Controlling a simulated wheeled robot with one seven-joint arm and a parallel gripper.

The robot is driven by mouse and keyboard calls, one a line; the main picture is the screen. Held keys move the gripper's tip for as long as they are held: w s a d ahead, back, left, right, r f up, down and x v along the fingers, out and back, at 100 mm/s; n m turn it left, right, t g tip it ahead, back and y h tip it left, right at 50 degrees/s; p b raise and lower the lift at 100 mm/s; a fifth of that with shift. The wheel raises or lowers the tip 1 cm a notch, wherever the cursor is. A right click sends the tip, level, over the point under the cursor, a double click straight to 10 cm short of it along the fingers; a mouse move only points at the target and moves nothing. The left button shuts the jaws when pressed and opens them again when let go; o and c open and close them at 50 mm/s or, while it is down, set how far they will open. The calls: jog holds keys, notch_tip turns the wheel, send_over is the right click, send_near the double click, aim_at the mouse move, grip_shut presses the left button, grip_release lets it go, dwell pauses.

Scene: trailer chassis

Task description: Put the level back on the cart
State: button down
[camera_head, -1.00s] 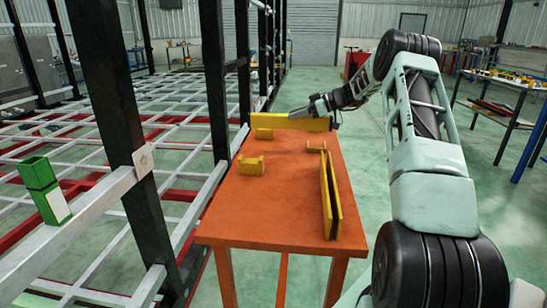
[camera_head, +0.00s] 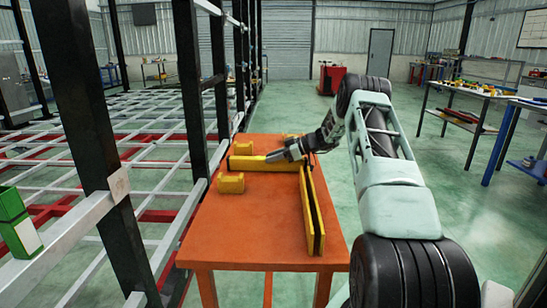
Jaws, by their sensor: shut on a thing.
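The level, a long yellow bar (camera_head: 250,164), lies crosswise at the middle-to-far part of the orange cart (camera_head: 257,235). My gripper (camera_head: 286,153) reaches in from the right and is shut on the level near its right end. The fingers hide part of that end. The level is low over the cart top; I cannot tell whether it touches it. Its right end is close to the far end of a long yellow and dark piece (camera_head: 318,232) that runs lengthwise along the cart's right side.
Small yellow blocks stand on the cart, one at the left (camera_head: 231,184) and one behind the level (camera_head: 243,148). A black post (camera_head: 191,85) and the trailer frame line the cart's left side. A green box (camera_head: 17,222) sits on a rail. The cart's near half is mostly clear.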

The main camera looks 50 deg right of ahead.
jog(key=shift+f+b, duration=0.15)
jog(key=shift+b, duration=0.15)
jog(key=c, duration=1.1)
grip_release()
